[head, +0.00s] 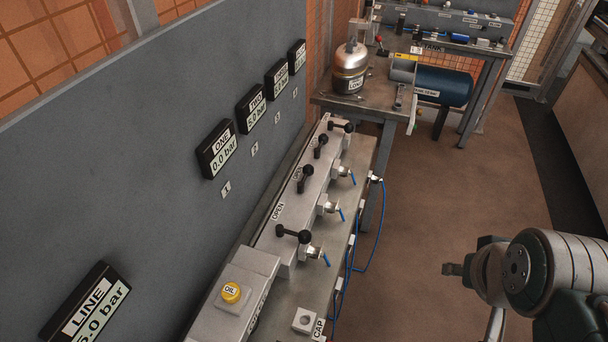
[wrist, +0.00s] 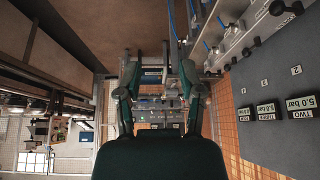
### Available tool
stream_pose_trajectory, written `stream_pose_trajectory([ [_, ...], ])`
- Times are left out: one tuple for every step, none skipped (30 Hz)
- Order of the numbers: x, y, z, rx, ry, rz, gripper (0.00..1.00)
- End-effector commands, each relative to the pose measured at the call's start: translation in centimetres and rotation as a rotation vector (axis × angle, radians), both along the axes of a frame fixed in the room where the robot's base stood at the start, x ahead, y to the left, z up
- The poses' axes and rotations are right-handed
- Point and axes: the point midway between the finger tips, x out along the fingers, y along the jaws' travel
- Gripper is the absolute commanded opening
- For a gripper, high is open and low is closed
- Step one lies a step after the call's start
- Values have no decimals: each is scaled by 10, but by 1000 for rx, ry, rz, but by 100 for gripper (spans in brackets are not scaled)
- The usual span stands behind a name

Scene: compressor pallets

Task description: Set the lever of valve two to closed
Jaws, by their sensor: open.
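In the head view, a row of black levers stands on a grey bench manifold, with OPEN labels beside it. The lever of valve two (head: 305,178), second from the near end, points along the row. The nearest lever (head: 293,234) points across the row. Gauge TWO (head: 251,108) on the panel reads 5.0 bar; gauge ONE (head: 217,149) reads 0.0 bar. My gripper (head: 452,269) is at the lower right, well apart from the levers. In the wrist view my gripper (wrist: 160,76) is open and empty, with levers at the upper right.
The grey panel (head: 120,130) rises left of the bench. A yellow OIL cap (head: 231,292) sits at its near end. Blue-handled taps (head: 316,253) and a blue hose (head: 370,238) line its right side. A metal tank (head: 350,68) stands beyond. Brown floor (head: 450,170) is clear.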

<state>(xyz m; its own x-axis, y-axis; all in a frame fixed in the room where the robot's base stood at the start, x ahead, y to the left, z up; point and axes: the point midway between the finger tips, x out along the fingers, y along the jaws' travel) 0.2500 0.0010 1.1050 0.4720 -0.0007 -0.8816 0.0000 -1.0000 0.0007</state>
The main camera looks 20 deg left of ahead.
Motion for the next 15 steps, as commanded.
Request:
stream_pose_trajectory([
  [0, 0, 0, 0, 0, 0, 50],
  [0, 0, 0, 0, 0, 0, 50],
  [0, 0, 0, 0, 0, 0, 50],
  [0, 0, 0, 0, 0, 0, 50],
  [0, 0, 0, 0, 0, 0, 50],
  [0, 0, 0, 0, 0, 0, 50],
  [0, 0, 0, 0, 0, 0, 50],
  [0, 0, 0, 0, 0, 0, 50],
  [0, 0, 0, 0, 0, 0, 50],
  [0, 0, 0, 0, 0, 0, 50],
  [0, 0, 0, 0, 0, 0, 50],
  [1, 0, 0, 1, 1, 0, 50],
  [2, 1, 1, 2, 2, 0, 50],
  [4, 2, 3, 4, 4, 1, 50],
  [8, 3, 5, 9, 10, 2, 50],
])
